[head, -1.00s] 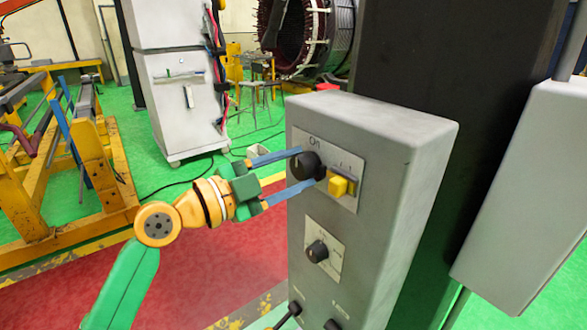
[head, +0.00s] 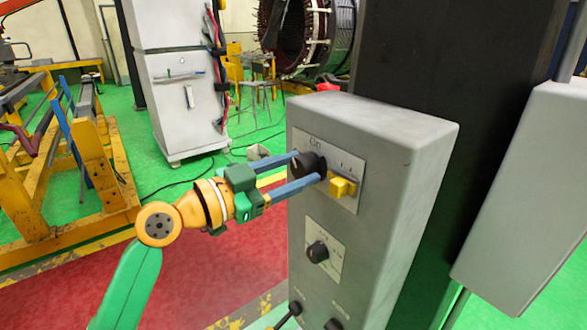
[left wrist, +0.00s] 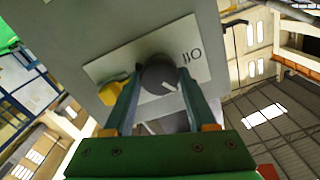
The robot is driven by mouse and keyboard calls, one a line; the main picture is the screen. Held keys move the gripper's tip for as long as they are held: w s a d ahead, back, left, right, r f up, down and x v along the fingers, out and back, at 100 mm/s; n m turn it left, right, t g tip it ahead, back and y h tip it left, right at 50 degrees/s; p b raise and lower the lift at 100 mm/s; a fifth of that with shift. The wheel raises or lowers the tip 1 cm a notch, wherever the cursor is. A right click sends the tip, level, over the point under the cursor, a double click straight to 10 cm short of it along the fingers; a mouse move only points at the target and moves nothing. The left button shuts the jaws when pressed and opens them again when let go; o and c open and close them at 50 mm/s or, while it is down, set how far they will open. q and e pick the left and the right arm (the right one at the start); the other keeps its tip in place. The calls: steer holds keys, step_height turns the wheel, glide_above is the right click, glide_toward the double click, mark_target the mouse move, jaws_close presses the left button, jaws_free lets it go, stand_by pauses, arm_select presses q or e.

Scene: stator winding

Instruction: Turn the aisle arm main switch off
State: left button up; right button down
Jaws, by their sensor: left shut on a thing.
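The main switch is a black round knob (head: 309,166) on a pale plate (head: 352,165) marked "On", high on the front of a grey control box (head: 420,140). My left gripper (head: 306,170) has its two blue fingers shut on the knob, one on each side. In the left wrist view the knob (left wrist: 160,77) sits between the fingers, with a white pointer line on its face and the lettering to its right. A yellow part (head: 342,187) sits beside the knob on the same plate. My right gripper is not in view.
A second smaller black knob (head: 317,252) sits lower on the box, with more controls at its bottom edge. A dark column (head: 440,60) stands behind, and another grey box (head: 530,190) is at the right.

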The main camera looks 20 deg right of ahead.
arm_select(q)
steer(key=n+p, duration=0.1)
steer(key=n, duration=0.4)
steer(key=shift+r+n+p, duration=0.15)
steer(key=shift+n+p, duration=0.15)
steer(key=shift+p, duration=0.05)
steer(key=n+p, duration=0.2)
steer(key=n, duration=0.3)
steer(key=shift+n, duration=0.5)
steer(key=o, duration=1.4)
steer(key=shift+w, duration=0.1)
steer(key=shift+c, duration=0.2)
